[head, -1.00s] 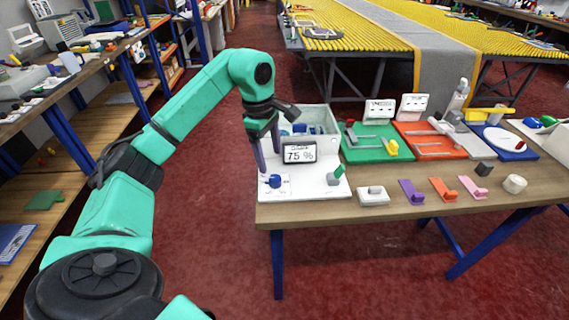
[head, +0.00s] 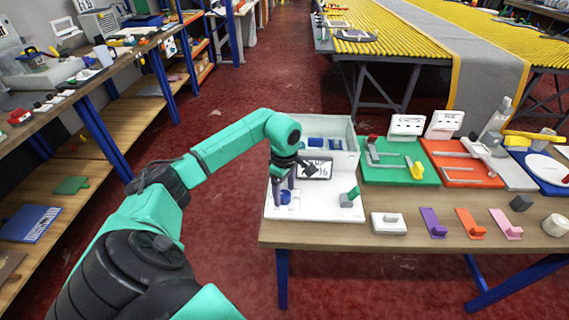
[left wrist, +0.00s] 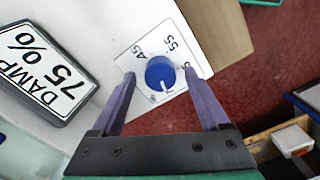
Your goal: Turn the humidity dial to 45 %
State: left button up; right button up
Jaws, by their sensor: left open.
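The humidity dial is a blue round knob (left wrist: 160,74) with a white pointer mark, on a white plate marked 45, 55 and other numbers partly hidden. In the left wrist view its mark faces the picture's bottom, away from 45. In the head view the dial (head: 287,198) is at the white unit's (head: 325,210) front left. My left gripper (head: 285,189) is over it; in the left wrist view its open fingers (left wrist: 159,73) stand either side of the knob, with gaps. The display (left wrist: 42,70) reads DAMP 75 %; my gripper partly covers it in the head view. My right gripper is out of view.
A green-tipped lever (head: 351,197) stands on the unit's right. A green board (head: 400,180) and a red board (head: 470,181) lie farther right. A white block (head: 389,223) and coloured clips (head: 433,223) lie along the table's front.

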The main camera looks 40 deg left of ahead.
pick_arm(q)
jog(key=shift+s, duration=0.1)
jog(key=shift+c, duration=0.8)
grip_shut()
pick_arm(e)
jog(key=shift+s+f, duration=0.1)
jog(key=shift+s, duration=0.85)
